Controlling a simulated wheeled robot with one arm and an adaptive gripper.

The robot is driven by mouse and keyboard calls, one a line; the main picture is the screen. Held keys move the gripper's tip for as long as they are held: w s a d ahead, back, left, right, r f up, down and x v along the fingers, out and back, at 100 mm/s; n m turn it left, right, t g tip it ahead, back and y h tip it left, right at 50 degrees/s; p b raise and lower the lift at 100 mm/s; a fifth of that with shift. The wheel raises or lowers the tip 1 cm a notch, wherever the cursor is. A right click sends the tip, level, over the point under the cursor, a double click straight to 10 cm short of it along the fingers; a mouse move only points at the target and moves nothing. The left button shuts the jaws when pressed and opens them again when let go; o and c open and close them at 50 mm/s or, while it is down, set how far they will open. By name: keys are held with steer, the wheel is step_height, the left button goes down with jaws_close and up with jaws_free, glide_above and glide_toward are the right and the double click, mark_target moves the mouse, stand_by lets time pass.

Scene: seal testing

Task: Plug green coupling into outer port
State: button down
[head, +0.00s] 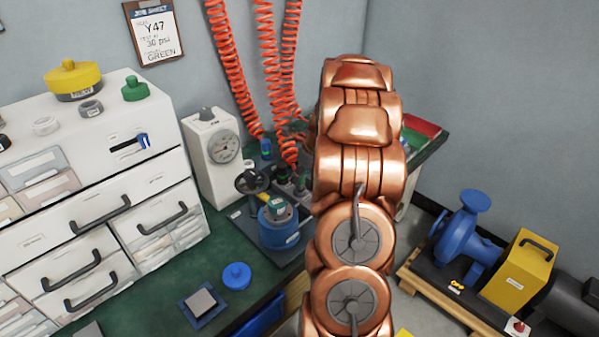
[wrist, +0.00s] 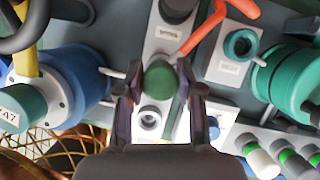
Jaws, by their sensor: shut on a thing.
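In the wrist view my gripper (wrist: 160,82) is shut on a green coupling (wrist: 159,77), seen end-on between the fingertips. A pale port block (wrist: 168,34) lies below it, with a small label and an open round port (wrist: 150,119) just toward the camera's lower side. I cannot tell which port is the outer one, or whether the coupling touches the block. In the head view my copper arm hides the gripper and the coupling.
A block with a teal-ringed port (wrist: 240,45) and an orange hose (wrist: 208,24) are close by.

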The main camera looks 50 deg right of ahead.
steer(key=shift+f+p, duration=0.3)
steer(key=shift+f, duration=0.4)
steer(key=c, duration=0.7)
jaws_free()
steer(key=v, duration=1.2)
